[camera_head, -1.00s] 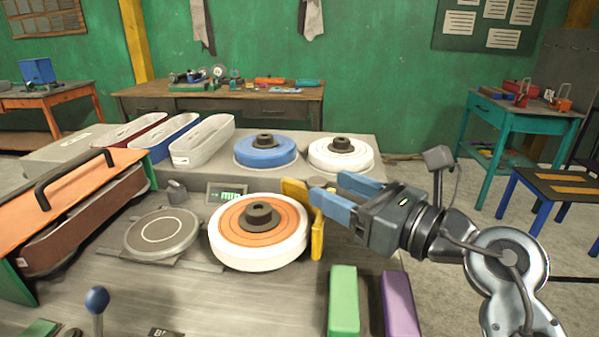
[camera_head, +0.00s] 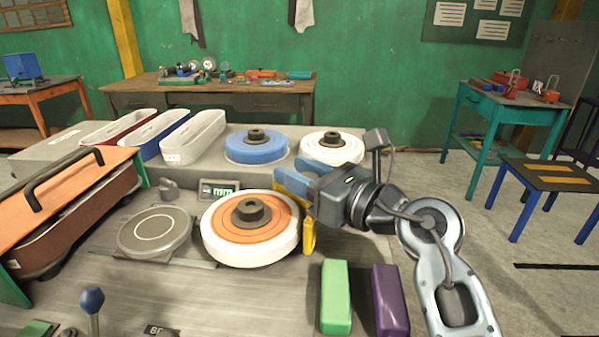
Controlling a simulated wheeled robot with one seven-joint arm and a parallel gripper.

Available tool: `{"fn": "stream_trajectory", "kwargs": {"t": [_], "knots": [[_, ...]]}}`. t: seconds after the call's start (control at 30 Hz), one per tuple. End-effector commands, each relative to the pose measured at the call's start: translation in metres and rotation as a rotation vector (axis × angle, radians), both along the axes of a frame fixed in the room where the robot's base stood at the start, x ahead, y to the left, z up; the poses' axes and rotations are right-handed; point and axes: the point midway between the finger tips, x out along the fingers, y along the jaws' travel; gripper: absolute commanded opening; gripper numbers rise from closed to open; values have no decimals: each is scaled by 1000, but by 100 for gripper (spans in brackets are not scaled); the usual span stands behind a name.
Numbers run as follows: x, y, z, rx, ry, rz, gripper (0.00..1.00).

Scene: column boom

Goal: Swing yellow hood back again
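The yellow hood (camera_head: 309,236) stands upright at the right side of a white wheel with an orange face (camera_head: 250,222), curving partly around its rim. My gripper (camera_head: 290,170), with blue fingers, is at the hood's upper part from the right and back. The fingers are apart. The near finger overlaps the hood's top in the picture and hides part of it; I cannot tell whether it touches.
A blue wheel (camera_head: 256,148) and a white wheel (camera_head: 331,148) sit on the raised ledge behind. A green block (camera_head: 336,298) and a purple block (camera_head: 390,300) lie in front. An orange cover with a handle (camera_head: 70,195) stands at the left.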

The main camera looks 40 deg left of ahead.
Motion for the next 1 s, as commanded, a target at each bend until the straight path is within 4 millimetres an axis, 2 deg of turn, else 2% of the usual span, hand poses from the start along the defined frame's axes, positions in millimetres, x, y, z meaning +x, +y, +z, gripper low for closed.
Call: {"fn": "stream_trajectory", "kwargs": {"t": [0.03,0.4,0.73,1.0], "knots": [[0,0,0,0,0,0,33],[0,0,0,1,0,0,0],[1,1,-2,1,-1,11,0],[4,11,-6,1,-4,122,0]]}}
